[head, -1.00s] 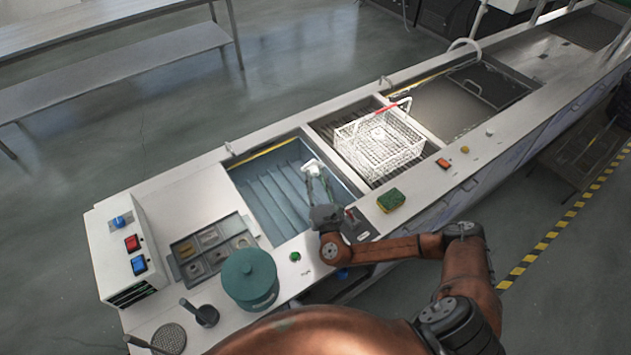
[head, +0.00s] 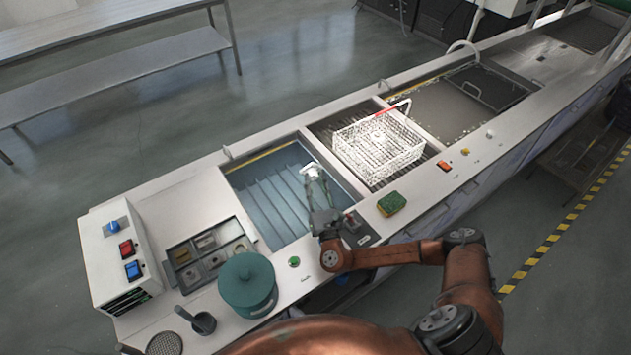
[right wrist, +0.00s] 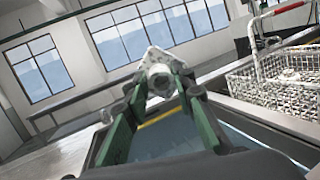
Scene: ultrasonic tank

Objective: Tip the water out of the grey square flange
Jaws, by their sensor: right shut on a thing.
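The grey square flange (right wrist: 163,72) is between the fingertips of my right gripper (right wrist: 160,88) in the right wrist view. Its plate stands tilted up at the tips, with a round hub facing the camera. In the head view the flange (head: 312,171) is a small pale piece at the tips of my right gripper (head: 316,184), above the blue-grey tank (head: 268,196) near its right side. My right gripper is shut on it. Whether any water is in the flange cannot be seen. My left gripper is not in view.
A white wire basket (head: 378,150) with a red handle stands over the middle basin, right of the tank. A green sponge (head: 391,203), a teal pot (head: 247,284), a tray of small parts (head: 182,254) and a control box (head: 118,262) are on the counter.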

